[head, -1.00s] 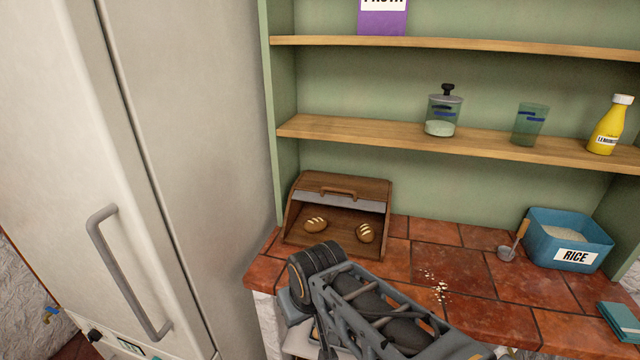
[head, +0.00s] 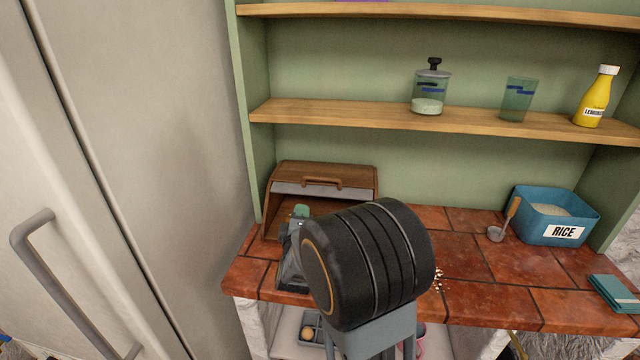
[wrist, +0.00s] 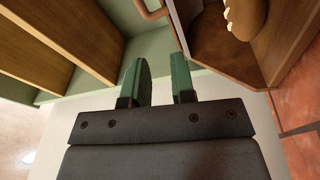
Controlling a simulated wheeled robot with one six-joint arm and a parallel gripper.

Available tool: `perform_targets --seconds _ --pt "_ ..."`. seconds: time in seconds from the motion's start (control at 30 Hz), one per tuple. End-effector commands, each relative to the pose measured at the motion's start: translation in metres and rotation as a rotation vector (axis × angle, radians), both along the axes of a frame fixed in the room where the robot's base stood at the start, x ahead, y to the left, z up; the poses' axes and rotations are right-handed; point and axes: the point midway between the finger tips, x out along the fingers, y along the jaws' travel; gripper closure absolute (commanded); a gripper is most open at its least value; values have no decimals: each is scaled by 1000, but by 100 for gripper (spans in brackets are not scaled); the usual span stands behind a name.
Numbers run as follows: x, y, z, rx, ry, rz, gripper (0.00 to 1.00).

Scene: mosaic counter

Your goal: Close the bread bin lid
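The wooden bread bin (head: 270,218) stands at the left end of the tiled counter, with its lid (head: 350,178) raised and the front open. The lid's curved wooden handle (head: 322,181) faces out near the top; it also shows at the top edge of the wrist view (wrist: 152,12). A bread loaf (wrist: 243,18) lies inside the bin in the wrist view; my arm hides the bin's inside in the head view. My gripper (wrist: 160,80) has its green fingers apart with nothing between them. In the head view it is in front of the bin's opening, below the handle.
The white fridge (head: 150,150) is close on the left. Shelves (head: 390,115) run above the counter. A blue rice bin (head: 560,225) with a scoop (head: 505,220) beside it stands at the right. Crumbs (head: 438,280) lie on the counter (head: 490,265), which is mostly clear in the middle.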

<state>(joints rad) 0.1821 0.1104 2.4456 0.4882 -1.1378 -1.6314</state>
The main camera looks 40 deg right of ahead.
Motion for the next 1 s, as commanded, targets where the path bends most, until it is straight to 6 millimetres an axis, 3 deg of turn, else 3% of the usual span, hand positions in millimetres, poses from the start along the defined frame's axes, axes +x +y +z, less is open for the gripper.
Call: perform_targets --seconds 0.2,0.37,1.0 --pt "-12 -20 -2 -208 2 -139 76" --pt "-8 -31 3 -258 4 -176 76" --pt "67 -104 31 -259 3 -176 76"
